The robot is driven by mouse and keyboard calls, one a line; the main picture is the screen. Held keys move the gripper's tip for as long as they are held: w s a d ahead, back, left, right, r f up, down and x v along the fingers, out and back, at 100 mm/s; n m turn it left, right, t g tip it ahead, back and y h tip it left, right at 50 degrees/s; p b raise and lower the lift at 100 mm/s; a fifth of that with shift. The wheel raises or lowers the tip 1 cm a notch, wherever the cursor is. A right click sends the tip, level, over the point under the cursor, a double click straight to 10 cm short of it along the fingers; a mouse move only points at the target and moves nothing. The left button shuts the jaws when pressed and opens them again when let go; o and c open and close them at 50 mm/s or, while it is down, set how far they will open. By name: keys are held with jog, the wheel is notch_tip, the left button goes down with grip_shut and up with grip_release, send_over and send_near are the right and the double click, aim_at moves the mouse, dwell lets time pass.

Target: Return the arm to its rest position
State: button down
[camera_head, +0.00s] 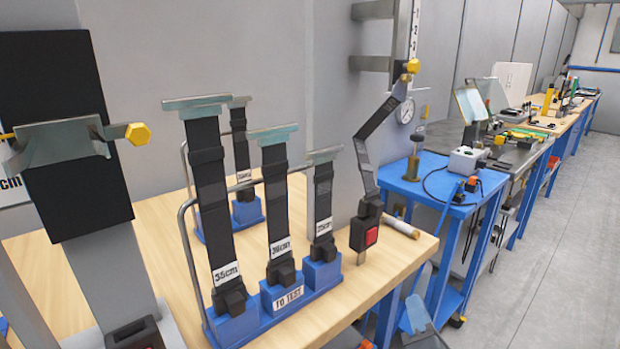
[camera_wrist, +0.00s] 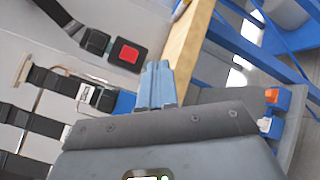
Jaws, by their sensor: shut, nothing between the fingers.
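My gripper (camera_wrist: 157,84) points up into the wrist view, its two pale blue-grey fingers together with nothing between them. Its fingers also show low in the head view (camera_head: 416,314), beside the front right end of the wooden bench (camera_head: 405,262). The hanging black strap (camera_head: 378,130) ends in a buckle with a red button (camera_head: 371,236) near that bench end. This buckle also shows in the wrist view (camera_wrist: 128,54), left of the fingers and apart from them.
A blue rack (camera_head: 262,322) on the bench holds several upright black belts with length labels. A yellow-knobbed fixture (camera_head: 62,143) stands at left. A blue table (camera_head: 432,184) with a white box (camera_head: 468,159) stands beyond. The grey floor (camera_head: 560,270) at right is clear.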

jog(key=s+a+f+m+g+y, duration=0.1)
jog(key=s+f+m, duration=0.3)
jog(key=s, duration=0.7)
jog(key=s+f+m+g+y, duration=0.1)
jog(key=s+f+m, duration=0.1)
jog(key=s+m, duration=0.65)
jog(key=s+r+m, duration=0.3)
jog(key=s+m, duration=0.2)
jog(key=s, duration=0.5)
jog(key=s+d+r+m+g, duration=0.1)
jog(key=s+r+m, duration=0.3)
jog(key=s, duration=0.7)
jog(key=shift+s+r+m+g, duration=0.25)
jog(key=shift+s+m+g, duration=0.05)
jog(key=shift+m, duration=0.85)
jog(key=shift+d, duration=0.1)
